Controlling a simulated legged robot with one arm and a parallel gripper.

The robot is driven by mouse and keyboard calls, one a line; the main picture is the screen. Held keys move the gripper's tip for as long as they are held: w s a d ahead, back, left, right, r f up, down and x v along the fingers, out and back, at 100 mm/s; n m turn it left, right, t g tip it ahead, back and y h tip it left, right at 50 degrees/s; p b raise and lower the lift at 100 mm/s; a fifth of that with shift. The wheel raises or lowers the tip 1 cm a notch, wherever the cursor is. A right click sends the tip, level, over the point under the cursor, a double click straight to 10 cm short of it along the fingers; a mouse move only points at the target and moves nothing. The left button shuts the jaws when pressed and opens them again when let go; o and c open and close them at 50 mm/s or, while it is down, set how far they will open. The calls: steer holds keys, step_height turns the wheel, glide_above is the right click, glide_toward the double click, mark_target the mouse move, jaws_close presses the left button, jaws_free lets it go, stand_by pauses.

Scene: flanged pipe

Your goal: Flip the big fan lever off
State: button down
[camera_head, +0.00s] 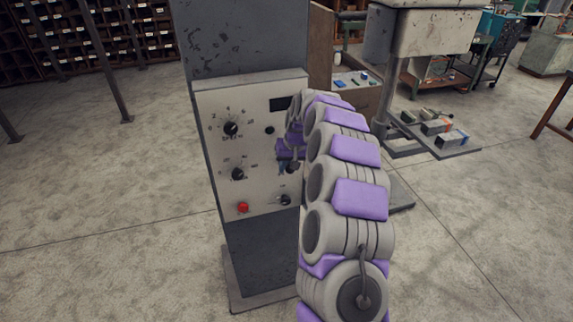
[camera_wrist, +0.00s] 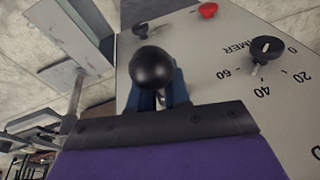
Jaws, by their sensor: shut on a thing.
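The big fan lever with its black ball knob (camera_wrist: 153,67) shows in the wrist view, on the control panel (camera_wrist: 215,65). My gripper (camera_wrist: 157,94) is shut on the lever, with its blue fingers on both sides of it just below the ball. In the head view my gripper (camera_head: 285,164) is at the right part of the panel face (camera_head: 212,105), and my arm hides part of that side. The lever's base is hidden by my gripper, and I cannot tell its exact tilt.
The panel also carries a red button (camera_head: 243,207), a timer dial (camera_head: 238,174), an upper dial (camera_head: 231,128) and a small black knob (camera_head: 285,200). The red button and timer dial (camera_wrist: 265,47) lie close to my gripper. Open floor is left of the machine.

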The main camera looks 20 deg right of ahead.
steer(key=shift+w+r+g+p, duration=0.25)
steer(key=shift+r+g+p, duration=0.1)
steer(key=shift+g+p, duration=0.15)
steer(key=shift+r, duration=0.1)
stand_by(0.3)
steer(key=c, duration=1.2)
jaws_free()
steer(key=shift+w, duration=0.1)
steer(key=v, duration=1.7)
steer(key=shift+w+r, duration=0.1)
steer(key=shift+w, duration=0.1)
